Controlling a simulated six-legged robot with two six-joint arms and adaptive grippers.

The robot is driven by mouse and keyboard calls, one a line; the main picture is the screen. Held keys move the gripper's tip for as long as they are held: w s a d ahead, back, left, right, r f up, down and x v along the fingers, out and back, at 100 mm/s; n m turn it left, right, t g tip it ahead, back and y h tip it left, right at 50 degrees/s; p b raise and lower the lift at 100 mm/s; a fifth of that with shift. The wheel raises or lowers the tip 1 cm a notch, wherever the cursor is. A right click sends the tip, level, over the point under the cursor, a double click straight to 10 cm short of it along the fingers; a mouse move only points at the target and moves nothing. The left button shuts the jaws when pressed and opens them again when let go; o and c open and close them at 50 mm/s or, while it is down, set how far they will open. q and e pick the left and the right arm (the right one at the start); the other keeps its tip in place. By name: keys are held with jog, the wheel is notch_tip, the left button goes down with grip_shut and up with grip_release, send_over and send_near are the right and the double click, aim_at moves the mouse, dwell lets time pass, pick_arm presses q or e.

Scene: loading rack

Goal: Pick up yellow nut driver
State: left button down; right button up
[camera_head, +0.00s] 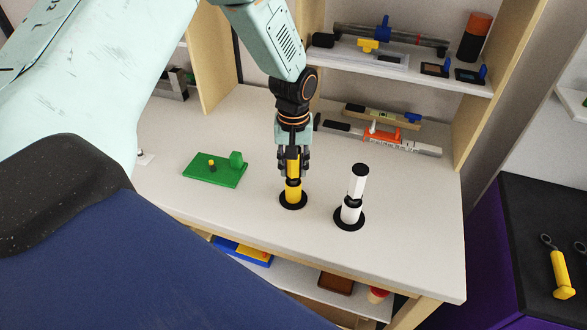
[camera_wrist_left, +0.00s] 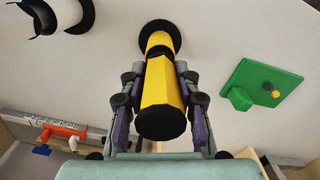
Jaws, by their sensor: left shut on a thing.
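The yellow nut driver (camera_head: 293,190) stands upright in a round black base on the white worktop. My left gripper (camera_head: 293,165) comes down from above and is shut on its upper part. In the left wrist view the nut driver (camera_wrist_left: 160,95) lies between the two fingers of my left gripper (camera_wrist_left: 158,100), with its black end toward the camera. Its lower end is at the black base (camera_wrist_left: 160,32). My right gripper is not in view.
A white tool (camera_head: 355,190) stands in a black base to the right. A green block fixture (camera_head: 215,170) lies to the left. An orange-and-grey level (camera_head: 385,136) lies at the back. The purple cabinet (camera_head: 520,240) is at the right.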

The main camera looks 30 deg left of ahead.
pick_arm(q)
notch_tip(320, 180, up, 10)
jog(key=shift+r+b, duration=0.1)
jog(key=shift+b, duration=0.2)
dwell(0.3)
